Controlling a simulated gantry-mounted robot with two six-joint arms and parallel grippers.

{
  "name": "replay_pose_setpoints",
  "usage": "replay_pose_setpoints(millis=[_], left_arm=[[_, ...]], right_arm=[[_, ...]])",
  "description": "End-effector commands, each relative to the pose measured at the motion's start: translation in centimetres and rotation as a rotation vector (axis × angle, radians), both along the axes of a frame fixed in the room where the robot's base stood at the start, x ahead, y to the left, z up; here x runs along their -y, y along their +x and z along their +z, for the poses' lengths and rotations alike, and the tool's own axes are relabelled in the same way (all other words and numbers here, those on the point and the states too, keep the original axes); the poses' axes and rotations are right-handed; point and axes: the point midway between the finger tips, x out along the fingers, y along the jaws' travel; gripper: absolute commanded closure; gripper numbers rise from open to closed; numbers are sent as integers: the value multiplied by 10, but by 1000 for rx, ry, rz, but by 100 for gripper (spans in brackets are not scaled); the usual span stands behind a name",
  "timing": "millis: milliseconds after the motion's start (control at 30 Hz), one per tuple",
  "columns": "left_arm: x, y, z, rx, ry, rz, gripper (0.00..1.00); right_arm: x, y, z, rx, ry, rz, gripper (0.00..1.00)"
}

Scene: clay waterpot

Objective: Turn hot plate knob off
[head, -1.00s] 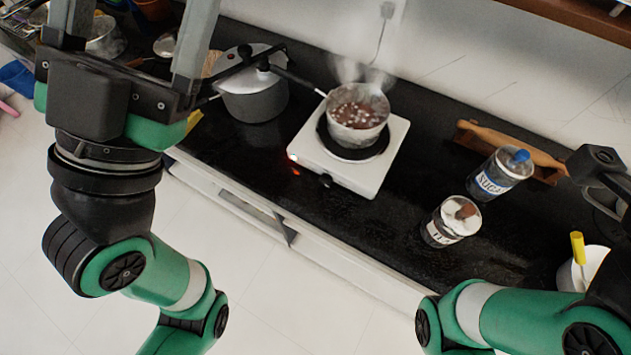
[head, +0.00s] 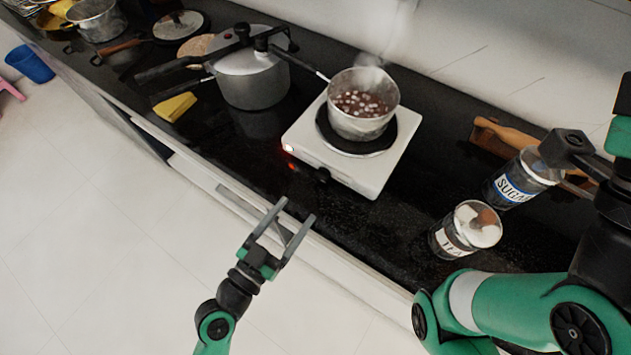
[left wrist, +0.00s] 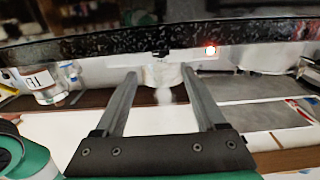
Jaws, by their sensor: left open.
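The white hot plate (head: 352,170) stands on the black counter, with a lit red light at its front left corner. Its small black knob (head: 323,175) is on the front side. A steaming saucepan (head: 361,103) of brown liquid sits on the burner. My left gripper (head: 297,211) is open and empty at the counter's front edge, short of the knob and apart from it. In the left wrist view the knob (left wrist: 160,53) shows beyond and between the open fingers, with the red light to its right. My right arm is at the right edge; its jaws cannot be made out.
A pressure cooker (head: 252,79) stands left of the hot plate, near a yellow cloth (head: 175,106). A tea jar (head: 465,230) and a sugar jar (head: 522,178) stand to the right. Open floor lies in front of the counter.

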Motion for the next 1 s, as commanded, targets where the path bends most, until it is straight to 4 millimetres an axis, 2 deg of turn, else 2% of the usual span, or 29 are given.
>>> replay_pose_setpoints(millis=[200, 333, 500, 733, 767, 1000], left_arm=[[28, 43, 0, 2, 0, -2, 28], [40, 63, 0, 2, 0, -1, 28], [48, 75, 0, 2, 1, 1, 28], [48, 76, 1, 2, 1, 1, 28], [48, 76, 1, 2, 1, 1, 29], [48, 76, 1, 1, 0, 1, 72]], right_arm=[[0, 0, -3, 0, 0, 0, 46], [0, 0, -6, 0, 0, 0, 46], [0, 0, -7, 0, 0, 0, 46], [0, 0, -7, 0, 0, 0, 46], [0, 0, -7, 0, 0, 0, 46], [0, 0, -7, 0, 0, 0, 46]])
